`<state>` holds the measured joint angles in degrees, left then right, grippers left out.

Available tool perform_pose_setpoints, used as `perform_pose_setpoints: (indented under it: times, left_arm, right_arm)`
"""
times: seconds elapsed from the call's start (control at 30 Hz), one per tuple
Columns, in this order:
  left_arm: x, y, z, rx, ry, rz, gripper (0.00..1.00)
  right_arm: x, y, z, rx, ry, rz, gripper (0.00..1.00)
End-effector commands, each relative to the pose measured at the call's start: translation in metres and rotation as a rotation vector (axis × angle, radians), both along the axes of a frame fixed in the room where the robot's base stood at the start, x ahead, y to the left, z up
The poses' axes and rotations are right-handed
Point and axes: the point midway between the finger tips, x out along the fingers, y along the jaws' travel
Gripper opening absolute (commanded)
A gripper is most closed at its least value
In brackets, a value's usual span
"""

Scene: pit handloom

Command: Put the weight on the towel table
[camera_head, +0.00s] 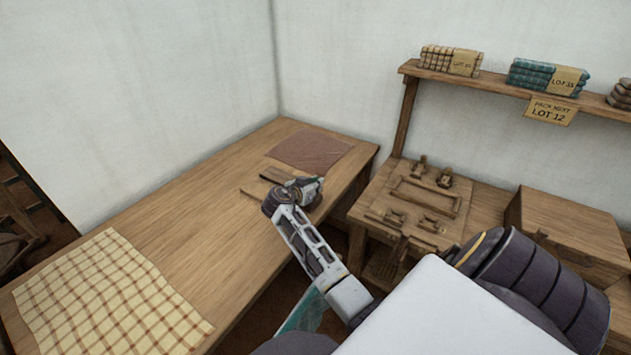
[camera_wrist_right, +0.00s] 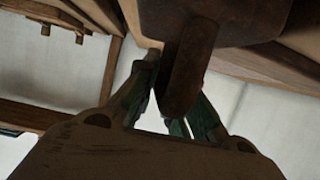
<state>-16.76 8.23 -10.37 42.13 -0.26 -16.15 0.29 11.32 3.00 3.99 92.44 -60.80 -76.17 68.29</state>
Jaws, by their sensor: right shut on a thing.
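The towel table is a long wooden table (camera_head: 200,215) on the left in the head view. A cream checked towel (camera_head: 105,295) lies at its near left end. My right gripper (camera_head: 300,192) is over the table's right part, near its front edge. In the wrist view its fingers (camera_wrist_right: 178,105) are shut on the rounded handle of a dark brown weight (camera_wrist_right: 190,65). The weight's body fills the top of that view. In the head view the gripper mostly hides the weight, and I cannot tell whether it touches the tabletop. My left gripper is not in view.
A reddish-brown mat (camera_head: 312,149) lies at the table's far end. A side bench (camera_head: 470,215) holds small wooden fittings, beside a wooden chest (camera_head: 570,225). A wall shelf (camera_head: 490,80) carries folded cloth. The tabletop between towel and gripper is clear.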

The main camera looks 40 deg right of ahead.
Motion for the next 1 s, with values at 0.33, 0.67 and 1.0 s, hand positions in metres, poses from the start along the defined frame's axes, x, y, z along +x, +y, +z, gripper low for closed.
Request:
perform_pose_setpoints:
  times: [0.33,0.67,1.0]
  left_arm:
    - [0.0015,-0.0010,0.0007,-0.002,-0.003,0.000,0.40]
    - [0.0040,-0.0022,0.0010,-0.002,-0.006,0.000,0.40]
    - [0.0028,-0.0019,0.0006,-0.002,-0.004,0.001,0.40]
  right_arm:
    - [0.0009,-0.0005,0.0017,-0.003,-0.006,0.000,0.00]
    - [0.0000,0.0000,-0.0025,0.000,-0.001,0.000,0.31]
    - [0.0000,0.0000,-0.0024,0.000,0.000,0.000,0.32]
